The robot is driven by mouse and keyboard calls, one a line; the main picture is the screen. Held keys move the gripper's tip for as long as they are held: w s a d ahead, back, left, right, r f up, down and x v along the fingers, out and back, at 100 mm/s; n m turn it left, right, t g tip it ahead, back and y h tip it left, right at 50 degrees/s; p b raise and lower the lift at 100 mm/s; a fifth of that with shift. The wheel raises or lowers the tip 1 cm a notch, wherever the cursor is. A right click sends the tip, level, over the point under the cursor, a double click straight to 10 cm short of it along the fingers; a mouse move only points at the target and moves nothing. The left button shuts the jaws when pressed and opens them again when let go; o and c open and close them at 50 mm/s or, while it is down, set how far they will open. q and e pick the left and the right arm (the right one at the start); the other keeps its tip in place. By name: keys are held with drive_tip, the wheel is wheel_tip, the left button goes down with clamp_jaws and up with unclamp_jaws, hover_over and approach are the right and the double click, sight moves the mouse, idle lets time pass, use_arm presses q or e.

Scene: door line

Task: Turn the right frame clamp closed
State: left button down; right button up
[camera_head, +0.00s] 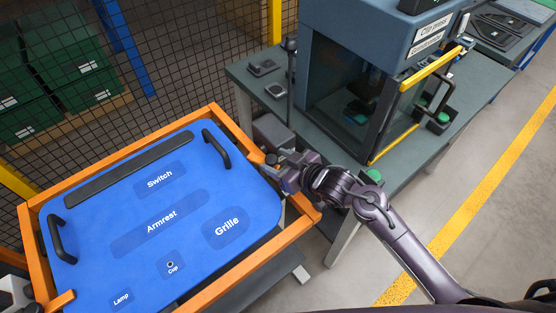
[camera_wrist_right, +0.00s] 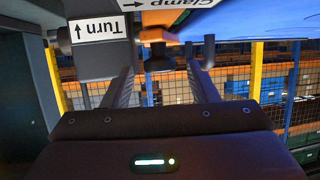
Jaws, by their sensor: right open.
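The right frame clamp (camera_head: 271,158) is at the right side of the orange frame (camera_head: 235,122), mostly hidden by my right gripper (camera_head: 281,170). In the right wrist view, an orange and dark clamp part (camera_wrist_right: 157,36) shows just beyond and between the tips of my open right gripper (camera_wrist_right: 163,75). Labels "Turn" (camera_wrist_right: 98,29) and "Clamp" (camera_wrist_right: 165,4) appear upside down beside it. I cannot tell whether the fingers touch the clamp. The blue panel (camera_head: 190,205) lies in the frame. My left gripper is not clearly visible.
A clip press (camera_head: 350,65) stands on a grey-green bench (camera_head: 255,85) behind my right arm. A mesh fence (camera_head: 190,60) and green crates (camera_head: 65,60) are at the back left. Grey floor with a yellow line (camera_head: 470,205) is open at the right.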

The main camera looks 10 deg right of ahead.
drive_tip(key=b+v, duration=0.1)
drive_tip(key=v, duration=0.5)
drive_tip(key=shift+s+d+b, duration=0.2)
drive_tip(key=shift+s+b, duration=0.05)
drive_tip(key=shift+b, duration=0.05)
drive_tip(key=shift+s+d+r, duration=0.3)
drive_tip(key=shift+s+r, duration=0.05)
